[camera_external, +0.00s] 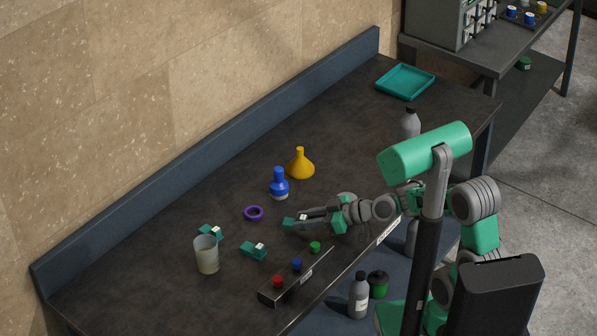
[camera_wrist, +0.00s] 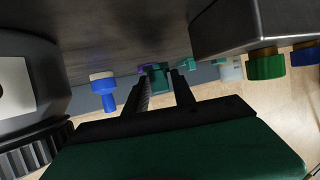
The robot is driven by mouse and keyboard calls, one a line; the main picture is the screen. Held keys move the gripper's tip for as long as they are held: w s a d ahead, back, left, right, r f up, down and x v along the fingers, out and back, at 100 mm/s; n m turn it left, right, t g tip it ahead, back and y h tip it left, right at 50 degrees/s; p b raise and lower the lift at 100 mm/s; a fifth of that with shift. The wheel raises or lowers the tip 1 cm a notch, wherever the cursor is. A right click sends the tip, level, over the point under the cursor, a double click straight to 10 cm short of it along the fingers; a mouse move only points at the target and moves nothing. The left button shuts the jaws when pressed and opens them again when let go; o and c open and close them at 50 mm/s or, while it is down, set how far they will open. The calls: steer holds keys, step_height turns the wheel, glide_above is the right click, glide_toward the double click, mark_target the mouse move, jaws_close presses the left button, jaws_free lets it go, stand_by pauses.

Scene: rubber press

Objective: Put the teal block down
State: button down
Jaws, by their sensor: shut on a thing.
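My gripper (camera_external: 303,219) is shut on a teal block (camera_external: 288,223) low over the middle of the dark table (camera_external: 180,290). I cannot tell whether the block touches the table top. In the wrist view my gripper (camera_wrist: 160,82) shows two dark fingers with the teal block (camera_wrist: 157,77) between their tips, partly hidden by them. Two similar teal blocks with pale tops lie on the table: one nearer block (camera_external: 253,251) left of the gripper, and one (camera_external: 210,231) behind the beaker.
A purple ring (camera_external: 254,213), a blue flask (camera_external: 279,184) and a yellow flask (camera_external: 300,164) stand behind the gripper. A cloudy beaker (camera_external: 206,255) is at left. A button box (camera_external: 304,278) sits at the front edge. A teal tray (camera_external: 405,80) lies far right, with clear table before it.

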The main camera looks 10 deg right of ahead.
steer(key=shift+f+b, duration=0.45)
steer(key=shift+f, duration=0.35)
steer(key=shift+f+b, duration=0.3)
steer(key=shift+b, duration=0.05)
steer(key=shift+r, duration=0.1)
steer(key=c, duration=1.1)
jaws_free()
steer(key=shift+o, duration=0.2)
